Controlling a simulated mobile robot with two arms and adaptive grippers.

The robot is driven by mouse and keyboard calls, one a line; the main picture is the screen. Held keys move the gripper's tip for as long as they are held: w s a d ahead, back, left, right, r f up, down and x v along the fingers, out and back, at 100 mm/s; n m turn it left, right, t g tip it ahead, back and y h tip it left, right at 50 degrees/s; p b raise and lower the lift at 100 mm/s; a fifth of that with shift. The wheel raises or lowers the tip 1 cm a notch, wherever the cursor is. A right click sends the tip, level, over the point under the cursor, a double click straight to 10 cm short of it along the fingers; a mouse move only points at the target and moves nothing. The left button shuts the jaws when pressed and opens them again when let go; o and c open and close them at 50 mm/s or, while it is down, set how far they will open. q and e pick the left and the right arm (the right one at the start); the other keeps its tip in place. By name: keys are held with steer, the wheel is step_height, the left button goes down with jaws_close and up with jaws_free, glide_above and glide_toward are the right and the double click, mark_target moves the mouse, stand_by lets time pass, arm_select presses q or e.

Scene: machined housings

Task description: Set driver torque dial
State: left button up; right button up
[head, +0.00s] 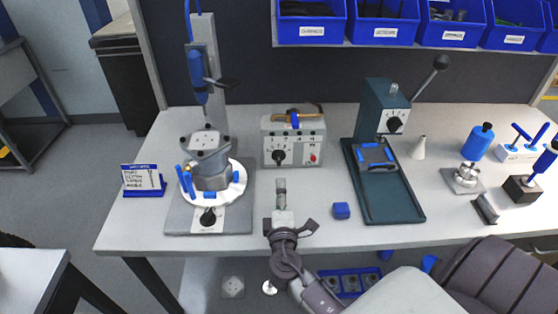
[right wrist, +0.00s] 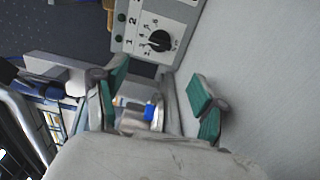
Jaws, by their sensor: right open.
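A grey control box (head: 293,128) stands at the back middle of the bench, with a black round dial (head: 279,157) low on its front and a red button (head: 313,158) to the right. A blue driver (head: 197,72) hangs from a grey column. My right gripper (head: 290,225) is in front of the box, apart from the dial. Its teal-padded fingers (right wrist: 160,102) are spread. My left gripper is out of view.
A grey housing (head: 211,165) sits on a white turntable at left, beside a small sign (head: 143,179). A green press (head: 381,185) stands to the right. Blue bins (head: 312,30) hang above.

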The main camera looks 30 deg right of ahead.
mark_target(279, 162)
steer(key=p+x, duration=0.2)
steer(key=x, duration=0.9)
steer(key=shift+d+r, duration=0.1)
steer(key=shift+w+d, duration=0.3)
steer(key=shift+w, duration=0.2)
